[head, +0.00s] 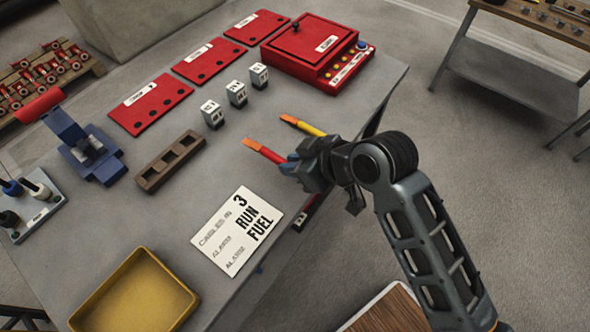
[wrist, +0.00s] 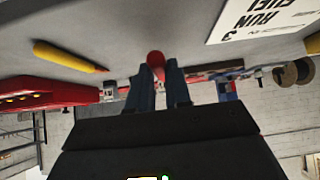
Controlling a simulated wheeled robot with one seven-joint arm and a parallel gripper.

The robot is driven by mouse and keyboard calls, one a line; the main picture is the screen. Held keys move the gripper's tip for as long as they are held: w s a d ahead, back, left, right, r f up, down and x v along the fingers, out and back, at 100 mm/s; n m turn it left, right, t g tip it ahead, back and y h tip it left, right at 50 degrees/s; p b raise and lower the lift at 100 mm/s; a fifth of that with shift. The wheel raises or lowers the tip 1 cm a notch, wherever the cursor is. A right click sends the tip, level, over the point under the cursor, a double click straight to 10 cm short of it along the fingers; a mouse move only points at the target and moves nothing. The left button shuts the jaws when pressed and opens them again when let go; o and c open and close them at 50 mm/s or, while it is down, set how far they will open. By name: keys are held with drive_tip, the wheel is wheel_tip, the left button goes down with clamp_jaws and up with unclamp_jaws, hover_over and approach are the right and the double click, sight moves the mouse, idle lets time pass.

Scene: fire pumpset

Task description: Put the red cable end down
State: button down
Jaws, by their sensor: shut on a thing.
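The red cable end (head: 265,152), with an orange tip, is held by my gripper (head: 290,164) near the right edge of the grey table (head: 150,215). My gripper is shut on it; in the wrist view the red cable end (wrist: 156,64) shows between the two fingers (wrist: 160,80). The yellow cable end (head: 310,128), also orange-tipped, lies just beyond my gripper, apart from the red one. The yellow one also shows in the wrist view (wrist: 65,56). Whether the red cable end touches the table is unclear.
A white card reading "3 RUN FUEL" (head: 238,231) lies in front. A brown slotted block (head: 170,161), small numbered blocks (head: 237,93), red plates (head: 150,103), a red box (head: 315,50), a blue fixture (head: 92,150) and a yellow tray (head: 135,295) surround some bare tabletop.

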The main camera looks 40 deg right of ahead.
sight(289, 178)
drive_tip(key=shift+f, duration=1.75)
drive_tip(key=shift+s+f, duration=0.1)
drive_tip(key=shift+f, duration=0.2)
drive_tip(key=shift+s+f, duration=0.1)
drive_tip(key=shift+f, duration=0.3)
drive_tip(key=c, duration=1.1)
unclamp_jaws()
drive_tip(key=shift+o, duration=0.2)
drive_tip(key=shift+s+d+r, duration=0.1)
drive_tip(key=shift+r, duration=0.5)
drive_tip(key=v, duration=1.1)
drive_tip(key=shift+r, duration=0.5)
drive_tip(key=shift+s+f, duration=0.1)
drive_tip(key=shift+s, duration=0.1)
